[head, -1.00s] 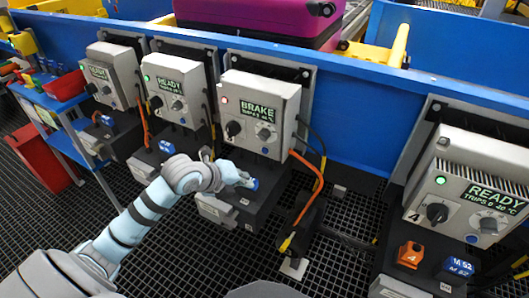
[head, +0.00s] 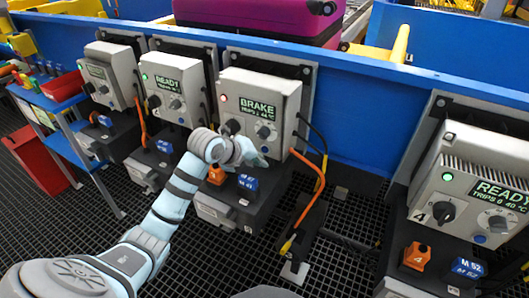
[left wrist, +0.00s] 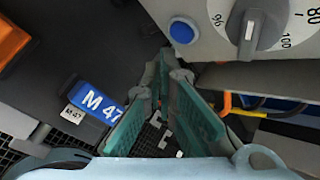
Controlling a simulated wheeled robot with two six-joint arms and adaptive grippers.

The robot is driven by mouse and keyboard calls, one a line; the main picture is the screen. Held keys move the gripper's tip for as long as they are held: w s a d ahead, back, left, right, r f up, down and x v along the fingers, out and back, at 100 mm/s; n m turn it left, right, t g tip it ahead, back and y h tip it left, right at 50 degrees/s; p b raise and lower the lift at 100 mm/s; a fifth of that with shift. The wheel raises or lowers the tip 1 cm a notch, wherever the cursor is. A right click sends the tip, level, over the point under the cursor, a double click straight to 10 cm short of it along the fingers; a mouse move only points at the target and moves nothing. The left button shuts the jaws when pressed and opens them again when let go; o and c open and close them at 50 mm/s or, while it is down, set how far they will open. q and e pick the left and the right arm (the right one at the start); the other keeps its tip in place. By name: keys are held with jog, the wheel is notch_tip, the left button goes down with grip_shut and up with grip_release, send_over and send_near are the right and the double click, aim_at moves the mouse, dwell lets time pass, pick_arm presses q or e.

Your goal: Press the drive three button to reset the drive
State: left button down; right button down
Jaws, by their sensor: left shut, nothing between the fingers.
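The drive box with the BRAKE display (head: 260,107) has a red light (head: 223,98) and stands third from the left. Its number label is not visible. In the left wrist view its blue round button (left wrist: 182,31) sits left of a grey dial (left wrist: 256,30). In the head view the button is hidden by my gripper. My left gripper (head: 262,162) is shut and empty at the lower edge of this box. In the left wrist view its fingertips (left wrist: 165,68) are just below the button in the picture, and I cannot tell whether they touch it. My right gripper is not in view.
Below the box are an orange part (head: 216,175) and a blue M 47 tag (left wrist: 98,102). The two boxes to the left and drive box 4 (head: 470,185) at right show green lights. An orange cable (head: 318,190) hangs right of the BRAKE box.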

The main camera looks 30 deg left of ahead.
pick_arm(q)
jog(key=shift+w, duration=0.25)
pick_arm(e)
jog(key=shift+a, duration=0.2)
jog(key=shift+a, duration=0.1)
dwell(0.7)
pick_arm(q)
jog(key=shift+w+p, duration=0.3)
jog(key=shift+w, duration=0.1)
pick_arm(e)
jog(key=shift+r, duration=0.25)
pick_arm(q)
jog(key=shift+w, duration=0.45)
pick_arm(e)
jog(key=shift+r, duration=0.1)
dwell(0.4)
pick_arm(q)
jog(key=shift+s+p, duration=0.8)
jog(key=shift+s, duration=0.05)
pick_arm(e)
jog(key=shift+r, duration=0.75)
